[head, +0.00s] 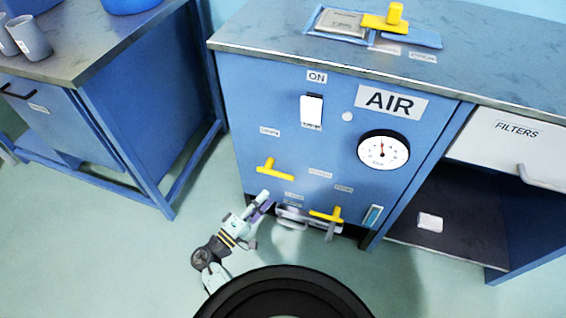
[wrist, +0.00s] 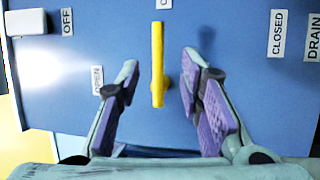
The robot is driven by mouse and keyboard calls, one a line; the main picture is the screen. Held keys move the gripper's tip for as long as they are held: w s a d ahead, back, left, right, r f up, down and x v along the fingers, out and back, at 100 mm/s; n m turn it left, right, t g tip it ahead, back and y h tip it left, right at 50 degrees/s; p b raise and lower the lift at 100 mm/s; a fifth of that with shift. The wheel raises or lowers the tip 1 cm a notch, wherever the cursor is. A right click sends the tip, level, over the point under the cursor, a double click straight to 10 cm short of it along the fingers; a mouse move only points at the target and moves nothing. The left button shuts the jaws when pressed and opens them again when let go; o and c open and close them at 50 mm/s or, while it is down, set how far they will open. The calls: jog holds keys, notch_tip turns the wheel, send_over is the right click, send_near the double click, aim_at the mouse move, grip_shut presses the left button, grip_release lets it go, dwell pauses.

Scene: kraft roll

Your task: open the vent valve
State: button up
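Two yellow lever handles are on the blue AIR cabinet front in the head view: a left handle (head: 275,171) and a lower right handle (head: 326,215). I cannot read a vent label at either. My gripper (head: 264,199) is just below the left handle in the head picture. In the wrist view a yellow handle (wrist: 157,60), seemingly the left one, appears between the fingers of my open gripper (wrist: 160,64). Neither finger visibly touches it. It lies level on the panel, pointing to a label (wrist: 164,3) cut off after "C". An OPEN label (wrist: 97,80) is above its pivot.
A white switch (head: 311,111) and a gauge (head: 383,150) are higher on the cabinet. CLOSED (wrist: 277,32) and DRAIN (wrist: 313,37) labels lie below the handle. Another yellow handle (head: 385,20) rests on the cabinet top. A workbench (head: 125,110) stands left, with open floor between.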

aim_at(285, 175)
jog(key=p+x, duration=0.1)
jog(key=x, duration=0.9)
jog(key=shift+w+d+r+p, duration=0.15)
jog(key=shift+d+r+p, duration=0.05)
jog(key=shift+p, duration=0.1)
jog(key=shift+c, duration=0.3)
grip_shut()
